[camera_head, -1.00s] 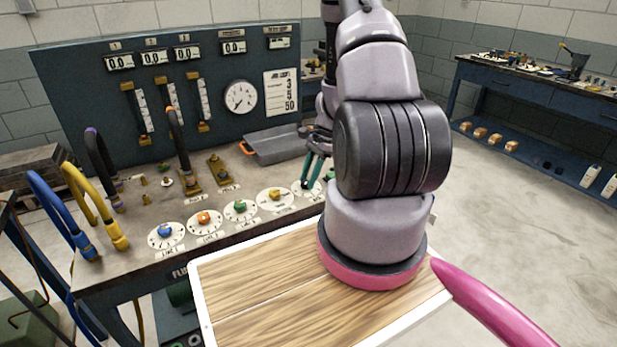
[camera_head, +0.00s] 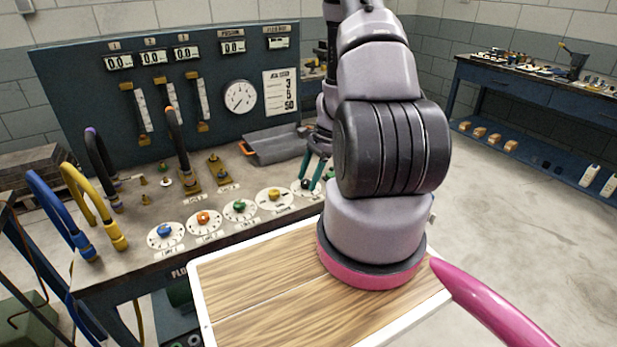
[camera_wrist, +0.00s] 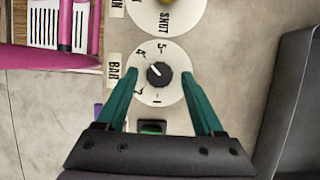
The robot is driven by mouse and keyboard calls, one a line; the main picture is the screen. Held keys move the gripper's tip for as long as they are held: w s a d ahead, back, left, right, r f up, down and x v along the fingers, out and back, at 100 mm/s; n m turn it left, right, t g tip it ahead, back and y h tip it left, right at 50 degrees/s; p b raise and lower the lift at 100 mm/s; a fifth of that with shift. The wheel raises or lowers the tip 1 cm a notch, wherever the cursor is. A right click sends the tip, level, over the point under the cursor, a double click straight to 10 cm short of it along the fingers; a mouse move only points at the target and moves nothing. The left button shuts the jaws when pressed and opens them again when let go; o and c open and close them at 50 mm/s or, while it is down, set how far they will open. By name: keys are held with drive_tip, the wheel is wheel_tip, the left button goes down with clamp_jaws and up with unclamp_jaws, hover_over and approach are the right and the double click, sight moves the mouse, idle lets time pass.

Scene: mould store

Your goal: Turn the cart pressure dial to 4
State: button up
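The pressure dial is a black knob (camera_wrist: 158,75) on a white numbered disc (camera_wrist: 174,94) beside a BAR label (camera_wrist: 115,72) in the wrist view. Its white pointer mark points to the upper left, toward the side where the 4 seems to be; the exact reading is unclear. In the head view the dial (camera_head: 301,187) sits at the right end of the dial row, partly hidden by my arm. My gripper (camera_wrist: 158,82) is open, its two green fingers standing apart on either side of the knob with gaps. It also shows in the head view (camera_head: 312,180).
A larger disc marked SHUT (camera_wrist: 167,12) with a yellow knob is next to the dial. Several dials and hoses stand left on the bench. A grey tray (camera_head: 276,146) is behind the dial.

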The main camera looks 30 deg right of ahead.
drive_tip(key=v, duration=1)
drive_tip(key=shift+d+r, duration=0.25)
drive_tip(key=shift+r, duration=0.1)
drive_tip(key=a+r+n+t+h, duration=0.1)
drive_tip(key=a+r+n, duration=0.3)
drive_tip(key=r, duration=0.6)
drive_tip(key=a+r+n+t, duration=0.2)
drive_tip(key=a+r, duration=0.3)
drive_tip(key=r, duration=0.5)
drive_tip(key=s+a+r+n+t, duration=0.2)
drive_tip(key=s+a+r+n, duration=0.1)
drive_tip(key=s+r, duration=0.3)
drive_tip(key=s+a+r+n+t+h, duration=0.1)
drive_tip(key=s+a+r+n+t, duration=0.1)
drive_tip(key=s+a+r+n, duration=0.2)
drive_tip(key=s+r, duration=0.3)
drive_tip(key=r, duration=0.1)
drive_tip(key=shift+a+n, duration=0.25)
drive_tip(key=shift+n, duration=0.05)
